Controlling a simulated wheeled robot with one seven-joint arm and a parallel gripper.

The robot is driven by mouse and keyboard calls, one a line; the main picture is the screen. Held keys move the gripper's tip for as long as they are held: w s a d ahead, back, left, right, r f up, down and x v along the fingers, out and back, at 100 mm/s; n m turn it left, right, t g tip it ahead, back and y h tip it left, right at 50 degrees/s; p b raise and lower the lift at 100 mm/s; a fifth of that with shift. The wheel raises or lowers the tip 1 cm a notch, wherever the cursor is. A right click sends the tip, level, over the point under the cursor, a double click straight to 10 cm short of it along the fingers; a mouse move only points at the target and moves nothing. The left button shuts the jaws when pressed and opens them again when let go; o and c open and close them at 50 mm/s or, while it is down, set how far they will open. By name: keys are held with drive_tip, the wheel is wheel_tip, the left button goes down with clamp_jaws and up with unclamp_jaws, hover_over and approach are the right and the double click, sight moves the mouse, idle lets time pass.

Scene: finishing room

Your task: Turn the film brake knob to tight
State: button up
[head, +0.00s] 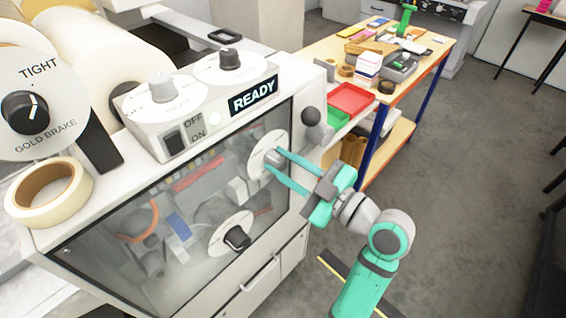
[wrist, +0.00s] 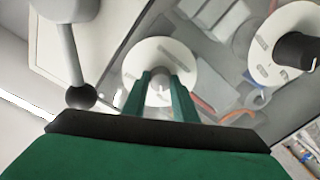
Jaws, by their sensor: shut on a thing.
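My gripper (head: 277,162) reaches to the front of the machine, its two green fingers shut on a small grey knob (head: 271,160) in the middle of a round white dial (head: 263,144). In the wrist view the fingers (wrist: 160,88) close on either side of the knob, with the white dial (wrist: 180,58) behind. The dial's lettering is too blurred to read, so I cannot tell its name or setting. A second dial with a black knob (head: 237,238) sits lower on the front. At the far left a black knob (head: 26,112) stands on a dial marked TIGHT and GOLD BRAKE.
A lever with a dark ball (head: 312,116) stands close above my gripper; its ball (wrist: 80,97) also shows in the wrist view. A control box with a READY sign (head: 254,95) sits on top. A wooden bench (head: 412,62) with red and green trays stands behind.

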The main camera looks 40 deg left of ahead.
drive_tip(key=m, duration=0.8)
drive_tip(key=shift+f+m, duration=0.1)
drive_tip(key=shift+m, duration=0.2)
drive_tip(key=m, duration=0.4)
drive_tip(key=shift+m, duration=0.3)
drive_tip(key=shift+m+t, duration=0.3)
drive_tip(key=shift+m, duration=1.9)
drive_tip(key=o, duration=1)
drive_tip(key=shift+o, duration=0.2)
drive_tip(key=s+d, duration=0.1)
drive_tip(key=d, duration=0.9)
drive_tip(key=shift+d+f, duration=0.25)
drive_tip(key=shift+d, duration=0.15)
